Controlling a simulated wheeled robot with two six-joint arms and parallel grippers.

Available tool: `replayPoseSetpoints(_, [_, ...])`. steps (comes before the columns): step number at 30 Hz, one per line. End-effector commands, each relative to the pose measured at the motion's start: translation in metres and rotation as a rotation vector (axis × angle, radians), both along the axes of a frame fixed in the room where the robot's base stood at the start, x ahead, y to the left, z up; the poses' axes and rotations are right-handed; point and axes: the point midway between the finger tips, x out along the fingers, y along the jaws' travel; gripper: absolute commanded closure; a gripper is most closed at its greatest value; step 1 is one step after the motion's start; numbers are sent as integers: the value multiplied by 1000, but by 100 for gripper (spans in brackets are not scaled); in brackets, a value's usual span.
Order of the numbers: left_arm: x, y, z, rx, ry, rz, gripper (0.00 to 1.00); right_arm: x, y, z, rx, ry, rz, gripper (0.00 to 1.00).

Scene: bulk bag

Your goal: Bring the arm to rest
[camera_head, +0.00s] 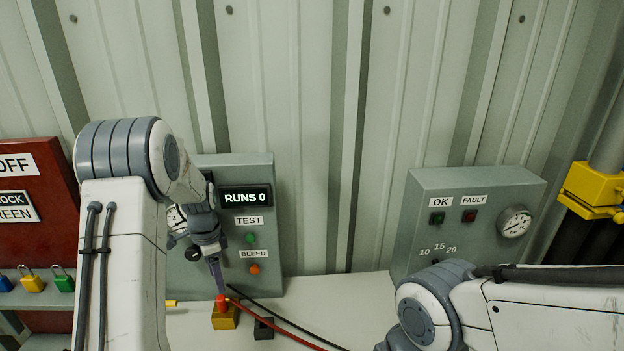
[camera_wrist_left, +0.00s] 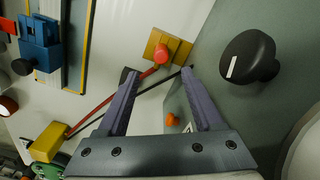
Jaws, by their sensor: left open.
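My left gripper (camera_head: 219,284) shows in the head view in front of the grey panel (camera_head: 264,172) with the "RUNS 0" display. It points down, just above a red-topped fitting (camera_head: 221,301) on a yellow block (camera_head: 224,320). In the left wrist view the two fingers of my left gripper (camera_wrist_left: 160,76) are spread with nothing held between them. The red fitting (camera_wrist_left: 160,52) on its yellow block lies beyond the fingertips there. My right arm (camera_head: 540,310) comes in at the lower right, and its gripper is outside the picture.
A black knob (camera_wrist_left: 248,55) stands right of the fingers. Red (camera_head: 275,322) and black hoses cross the pale bench (camera_head: 350,300). Another grey panel (camera_head: 460,190) with a gauge (camera_head: 514,222) stands at right. A red board (camera_head: 35,170) and padlocks (camera_head: 32,284) are at left.

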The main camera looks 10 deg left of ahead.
Motion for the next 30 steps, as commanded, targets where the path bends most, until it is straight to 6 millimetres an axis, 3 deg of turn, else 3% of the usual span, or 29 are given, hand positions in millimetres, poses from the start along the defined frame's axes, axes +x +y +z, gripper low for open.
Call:
replayPoseSetpoints(4, [-3,-41,19,-2,-10,4,32,0,0,0,0,0,0,50])
replayPoseSetpoints(8, [-26,-121,53,-14,-22,28,32,0,0,0,0,0,0,50])
replayPoseSetpoints(12, [-84,-206,85,-36,-26,70,32,0,0,-1,0,0,0,50])
replayPoseSetpoints(16, [-160,-262,104,-59,-22,114,32,0,0,-1,0,0,0,50])
replayPoseSetpoints(18, [-198,-278,109,-70,-16,137,32,0,0,-2,0,0,0,50])
replayPoseSetpoints(22, [-252,-288,110,-83,-2,174,32,0,0,-2,0,0,0,50])
replayPoseSetpoints(25, [-274,-289,109,-87,7,193,32,0,0,-2,0,0,0,50])
replayPoseSetpoints(30, [-284,-288,108,-89,11,208,32,0,0,-2,0,0,0,50])
